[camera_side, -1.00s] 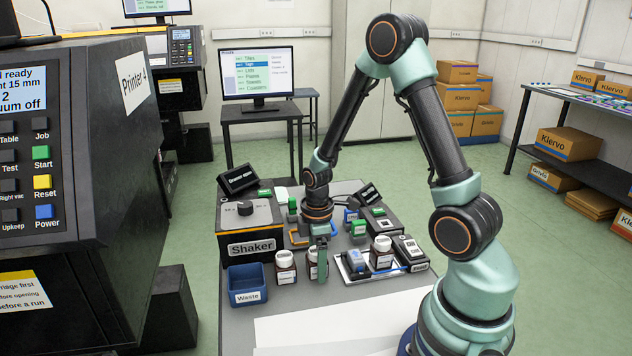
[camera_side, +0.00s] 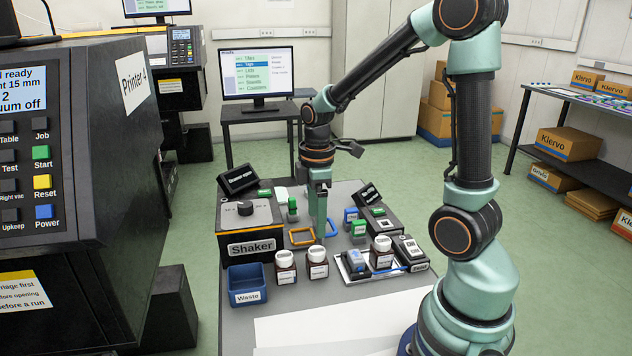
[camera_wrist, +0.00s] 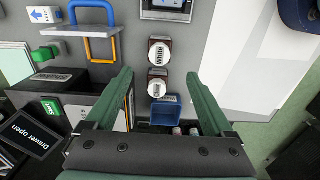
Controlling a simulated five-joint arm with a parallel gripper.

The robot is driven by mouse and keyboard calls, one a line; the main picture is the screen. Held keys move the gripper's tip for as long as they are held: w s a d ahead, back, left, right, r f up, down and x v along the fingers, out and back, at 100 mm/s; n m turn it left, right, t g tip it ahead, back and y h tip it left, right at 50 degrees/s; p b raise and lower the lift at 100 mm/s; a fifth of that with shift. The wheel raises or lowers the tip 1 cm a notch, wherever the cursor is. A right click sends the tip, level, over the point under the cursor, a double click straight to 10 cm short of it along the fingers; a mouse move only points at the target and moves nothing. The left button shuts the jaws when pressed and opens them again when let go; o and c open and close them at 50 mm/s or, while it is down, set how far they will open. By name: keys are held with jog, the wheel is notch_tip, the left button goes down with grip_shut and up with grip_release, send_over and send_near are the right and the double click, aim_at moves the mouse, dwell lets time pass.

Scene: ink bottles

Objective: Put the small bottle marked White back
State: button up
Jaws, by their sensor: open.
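Two small brown bottles with white caps stand side by side on the table. The right one (camera_side: 318,263) also shows in the wrist view (camera_wrist: 160,52), where its cap label seems to read White, though it is small and rotated. The left one (camera_side: 285,267), next to the blue bin, shows in the wrist view (camera_wrist: 157,86) with a label I cannot read surely.
The blue Waste bin (camera_side: 248,286) stands left of the bottles. The Shaker box (camera_side: 252,246) is behind it. An orange frame (camera_side: 301,237) lies behind the bottles. The tray (camera_side: 349,273) and grey boxes crowd the right. White sheets (camera_side: 330,325) cover the front.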

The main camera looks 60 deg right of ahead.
jog(key=s+a+r+m+t, duration=0.3)
jog(key=a+r+m+t, duration=0.2)
jog(key=a+r+m, duration=0.3)
notch_tip(320, 180, up, 3)
jog(key=shift+s+a+r+m, duration=0.2)
jog(key=shift+s+a+m, duration=0.2)
jog(key=shift+a, duration=0.7)
dwell(1.3)
